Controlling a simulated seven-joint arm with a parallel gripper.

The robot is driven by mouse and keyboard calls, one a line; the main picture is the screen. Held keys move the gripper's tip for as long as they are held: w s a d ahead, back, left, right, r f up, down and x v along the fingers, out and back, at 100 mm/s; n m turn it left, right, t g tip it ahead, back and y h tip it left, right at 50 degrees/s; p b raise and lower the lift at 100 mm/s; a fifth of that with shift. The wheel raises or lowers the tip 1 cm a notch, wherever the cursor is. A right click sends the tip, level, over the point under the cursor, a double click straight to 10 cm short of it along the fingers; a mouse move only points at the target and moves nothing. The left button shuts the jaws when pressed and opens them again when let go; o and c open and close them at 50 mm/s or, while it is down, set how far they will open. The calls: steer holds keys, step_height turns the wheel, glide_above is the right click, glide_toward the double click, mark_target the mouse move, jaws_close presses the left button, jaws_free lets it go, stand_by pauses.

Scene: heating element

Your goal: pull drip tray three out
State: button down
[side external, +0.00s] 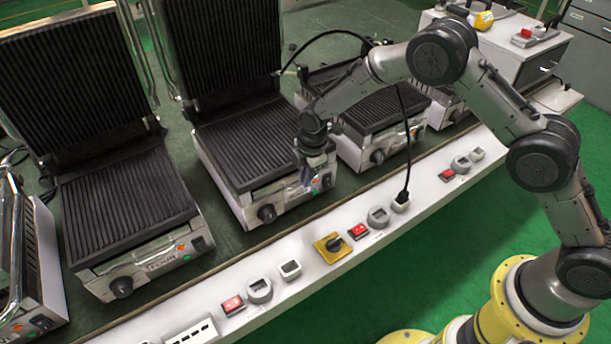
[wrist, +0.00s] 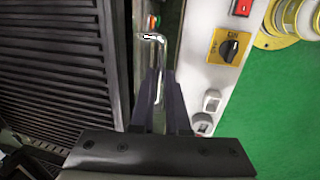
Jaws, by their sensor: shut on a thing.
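The grill in the middle (side external: 247,150), with its ribbed lid raised, stands on the dark counter. The handle appears to belong to the drip tray at the grill's front. The tray's body is hidden in both views, so I cannot tell how far out it sits.
A similar grill (side external: 125,205) stands to the left and another (side external: 375,120) to the right. A white control ledge (side external: 290,255) runs along the front, with a yellow rotary switch (side external: 333,247) and red switches. Green floor lies open beyond it.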

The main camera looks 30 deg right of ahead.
stand_by(0.4)
steer(key=s, duration=0.5)
steer(key=shift+s, duration=0.2)
steer(key=c, duration=1.2)
jaws_free()
steer(key=shift+r, duration=0.1)
steer(key=s+r, duration=0.1)
steer(key=r, duration=0.8)
steer(key=s+r, duration=0.1)
steer(key=r, duration=0.3)
steer(key=shift+s+r, duration=0.25)
steer(key=shift+s, duration=0.05)
